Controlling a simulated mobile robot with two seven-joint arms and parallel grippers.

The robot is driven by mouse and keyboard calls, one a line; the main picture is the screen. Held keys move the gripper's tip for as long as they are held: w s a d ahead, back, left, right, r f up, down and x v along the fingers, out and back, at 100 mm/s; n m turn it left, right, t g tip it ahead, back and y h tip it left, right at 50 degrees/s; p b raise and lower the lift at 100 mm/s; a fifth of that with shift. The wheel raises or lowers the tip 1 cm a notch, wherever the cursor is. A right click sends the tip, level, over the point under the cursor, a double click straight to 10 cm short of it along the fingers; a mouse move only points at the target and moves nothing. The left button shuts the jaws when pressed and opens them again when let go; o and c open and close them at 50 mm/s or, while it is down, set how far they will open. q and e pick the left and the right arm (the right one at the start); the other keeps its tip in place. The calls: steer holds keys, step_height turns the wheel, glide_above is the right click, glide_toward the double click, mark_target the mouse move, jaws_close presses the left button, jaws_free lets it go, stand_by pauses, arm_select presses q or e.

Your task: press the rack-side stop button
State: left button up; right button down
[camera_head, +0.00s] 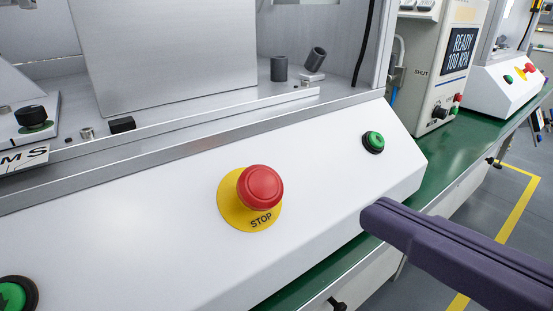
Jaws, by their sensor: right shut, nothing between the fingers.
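A red mushroom stop button (262,187) stands on a yellow disc marked STOP, on the white sloped front panel (330,200) of the near press. A second, smaller red button (529,68) on a yellow disc shows on a white panel farther back at right. No label tells which is the rack-side one. My right gripper (378,216) is dark purple, shut and empty. It comes in from the lower right, and its tip appears right of and below the near stop button, apart from it. My left gripper is not in view.
Green buttons sit on the near panel at right (374,141) and at the lower left corner (14,295). A control box (435,60) reading READY 100 KPA stands behind on the green bench (455,150). The space in front of the near stop button is clear.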

steer(key=b, duration=0.2)
glide_toward(258, 175)
step_height(258, 175, up, 2)
steer(key=w+a, duration=0.2)
steer(key=w, duration=0.1)
steer(key=shift+w+a+f+b, duration=0.3)
steer(key=shift+w+f+b, duration=0.1)
steer(key=shift+f, duration=0.3)
steer(key=shift+w+a+f+b, duration=0.25)
steer(key=shift+w+a+f, duration=0.15)
steer(key=shift+f, duration=0.25)
